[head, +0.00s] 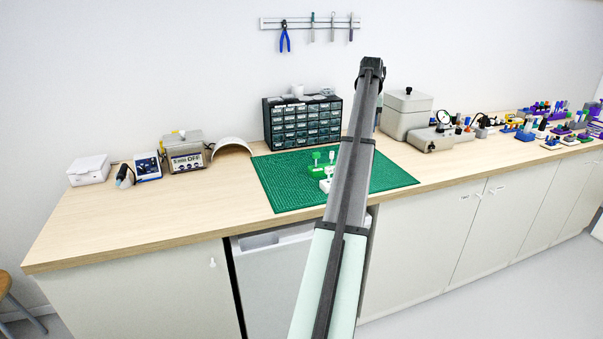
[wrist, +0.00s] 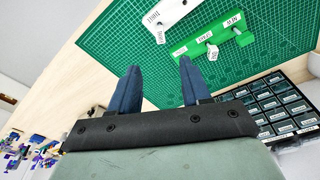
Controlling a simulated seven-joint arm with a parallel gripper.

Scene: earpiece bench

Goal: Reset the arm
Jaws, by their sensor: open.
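My arm reaches up over the bench in the head view, and the gripper's fingers are hidden there behind the arm. In the wrist view my gripper (wrist: 160,84) is open, with two blue fingers spread apart and nothing between them. Beyond the fingertips lies the green mat (wrist: 118,70). On it are a green holder (wrist: 213,42) and a white holder (wrist: 172,12), each with small labelled pieces. The green holder (head: 314,171) and part of the white holder (head: 325,185) show in the head view, beside my arm.
A dark drawer cabinet (head: 302,123) stands behind the mat (head: 287,195). A grey box (head: 405,112) and many small tools are to the right. A soldering unit (head: 184,156) and a white box (head: 89,169) are at left. The bench's front left (head: 140,220) is clear.

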